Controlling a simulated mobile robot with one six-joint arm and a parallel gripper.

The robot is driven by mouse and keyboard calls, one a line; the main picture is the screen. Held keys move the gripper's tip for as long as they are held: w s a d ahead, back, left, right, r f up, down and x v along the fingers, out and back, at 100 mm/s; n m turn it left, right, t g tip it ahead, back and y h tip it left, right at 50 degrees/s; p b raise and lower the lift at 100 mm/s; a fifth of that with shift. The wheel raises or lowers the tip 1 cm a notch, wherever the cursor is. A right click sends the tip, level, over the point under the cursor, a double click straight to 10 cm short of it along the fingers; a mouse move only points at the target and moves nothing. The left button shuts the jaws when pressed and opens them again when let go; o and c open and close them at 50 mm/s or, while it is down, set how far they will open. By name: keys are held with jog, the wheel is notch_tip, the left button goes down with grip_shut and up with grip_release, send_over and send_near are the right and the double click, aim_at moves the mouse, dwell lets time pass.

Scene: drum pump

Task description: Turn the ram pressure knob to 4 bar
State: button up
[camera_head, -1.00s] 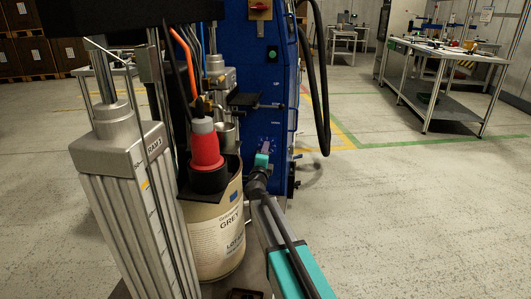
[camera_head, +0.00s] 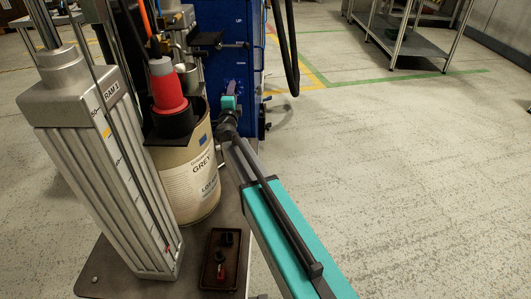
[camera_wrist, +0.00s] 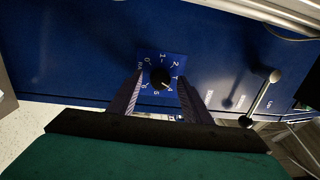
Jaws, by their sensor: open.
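The ram pressure knob (camera_wrist: 160,78) is a round black knob on a blue dial plate (camera_wrist: 160,56) with white numbers. A pale pointer mark on the knob points at or close to the 4. My gripper (camera_wrist: 161,79) is open, with one dark finger on each side of the knob and a visible gap on both sides. I cannot tell how deep the fingertips reach beside it. In the head view my teal gripper (camera_head: 229,103) is at the blue cabinet (camera_head: 217,62), and the knob itself is hidden there.
A lever with a round end (camera_wrist: 275,75) is to the right of the dial in the wrist view. In the head view a drum (camera_head: 190,188), a metal ram column (camera_head: 95,150) and a small brown tray (camera_head: 220,262) stand left of my arm. Open floor lies right.

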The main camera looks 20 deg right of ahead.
jog(key=shift+d+r+n+g+y+p, duration=0.1)
jog(key=shift+n+y+p, duration=0.15)
jog(key=shift+n, duration=2.3)
jog(key=shift+f+n+g+y+p, duration=0.1)
jog(key=shift+n+y+p, duration=0.2)
jog(key=shift+n, duration=2.2)
jog(key=shift+d+r+n+g+y+p, duration=0.1)
jog(key=shift+n+y+p, duration=0.15)
jog(key=shift+n, duration=2.3)
